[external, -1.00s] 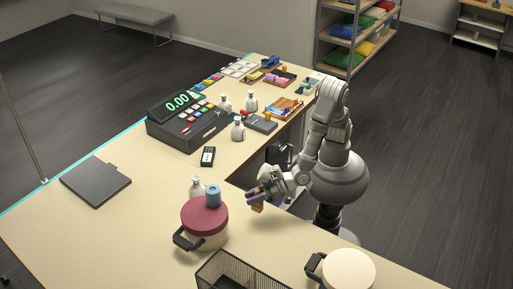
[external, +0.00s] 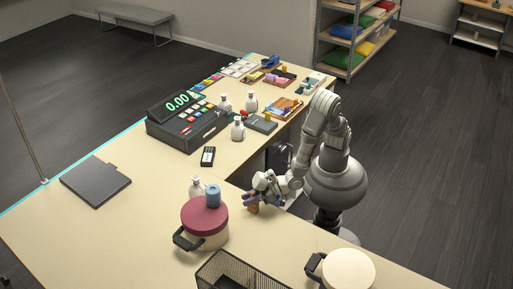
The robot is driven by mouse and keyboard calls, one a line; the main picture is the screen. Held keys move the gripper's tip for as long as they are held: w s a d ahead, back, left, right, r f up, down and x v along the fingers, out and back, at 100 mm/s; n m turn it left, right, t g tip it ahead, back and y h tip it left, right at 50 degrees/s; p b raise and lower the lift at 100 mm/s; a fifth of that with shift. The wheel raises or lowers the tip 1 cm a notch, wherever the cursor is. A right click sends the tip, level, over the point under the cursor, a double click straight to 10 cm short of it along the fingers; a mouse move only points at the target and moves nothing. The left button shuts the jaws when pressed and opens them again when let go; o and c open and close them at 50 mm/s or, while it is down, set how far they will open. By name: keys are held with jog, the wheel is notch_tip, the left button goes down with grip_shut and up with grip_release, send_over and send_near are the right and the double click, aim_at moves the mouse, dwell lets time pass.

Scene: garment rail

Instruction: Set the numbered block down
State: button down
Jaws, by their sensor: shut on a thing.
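My gripper (external: 251,205) is over the counter near its inner edge, to the right of the red-lidded pot. It is shut on the numbered block (external: 253,209), a small orange-brown piece that shows low between the fingers. The fingers hide most of the block, and no number can be read on it. The block is at or just above the counter top (external: 140,218); I cannot tell whether it touches.
The red-lidded pot (external: 203,222) with a blue cylinder (external: 213,196) on its lid stands left of my gripper. A white bottle (external: 196,186) stands behind it. A black wire basket (external: 236,272) and a cream-lidded pot (external: 348,270) are in front. The counter between them is clear.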

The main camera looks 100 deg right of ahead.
jog(key=shift+f, duration=0.2)
jog(key=c, duration=0.9)
grip_release()
jog(key=shift+r, duration=0.1)
jog(key=shift+r, duration=0.25)
jog(key=p+v, duration=1.2)
jog(key=p, duration=0.3)
